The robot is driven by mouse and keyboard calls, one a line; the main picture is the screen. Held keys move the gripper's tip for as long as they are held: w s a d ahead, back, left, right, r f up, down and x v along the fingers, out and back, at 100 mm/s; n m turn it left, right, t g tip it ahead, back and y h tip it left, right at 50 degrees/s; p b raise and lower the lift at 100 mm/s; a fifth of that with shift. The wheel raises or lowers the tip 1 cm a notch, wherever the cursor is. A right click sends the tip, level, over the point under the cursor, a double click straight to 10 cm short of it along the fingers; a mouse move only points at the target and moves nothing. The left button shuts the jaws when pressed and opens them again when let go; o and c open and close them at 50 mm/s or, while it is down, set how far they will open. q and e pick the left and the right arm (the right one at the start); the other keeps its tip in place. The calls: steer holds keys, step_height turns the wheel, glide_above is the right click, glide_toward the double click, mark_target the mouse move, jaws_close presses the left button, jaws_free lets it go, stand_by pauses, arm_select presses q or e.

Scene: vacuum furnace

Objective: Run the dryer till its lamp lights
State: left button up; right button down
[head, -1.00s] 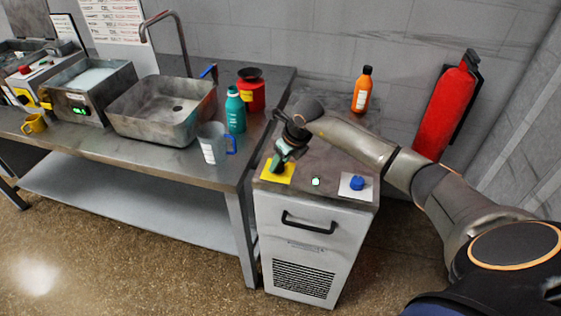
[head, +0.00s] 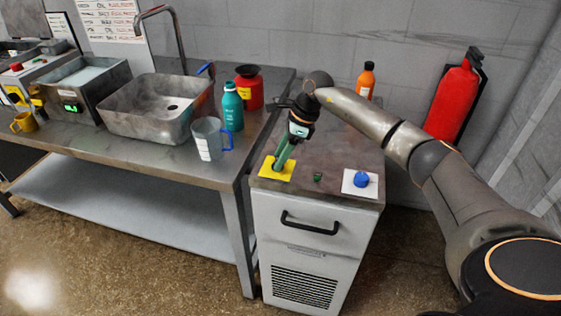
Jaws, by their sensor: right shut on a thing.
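The dryer (head: 312,247) is a light grey cabinet with a dark top, a black front handle and a vent grille. On its top are a yellow plate (head: 268,175) at the left, a small lamp (head: 317,177) in the middle, and a blue knob (head: 361,179) on a white plate at the right. The lamp looks dark green and unlit. My right gripper (head: 279,163) points down at the yellow plate, its greenish fingers shut on the control there, which they mostly hide. My left gripper is not in view.
An orange bottle (head: 366,80) stands behind my right arm. A red extinguisher (head: 452,100) hangs on the wall. On the bench to the left are a jug (head: 207,140), a teal bottle (head: 232,108), a red container (head: 248,90) and a metal sink (head: 150,125).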

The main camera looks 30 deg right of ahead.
steer(key=shift+w+n+g+y+b, duration=0.15)
steer(key=shift+n+g+y+b, duration=0.35)
steer(key=shift+n, duration=0.7)
steer(key=shift+c, duration=1.6)
jaws_free()
steer(key=shift+d+r, duration=0.1)
steer(key=v, duration=1.2)
steer(key=shift+r, duration=0.2)
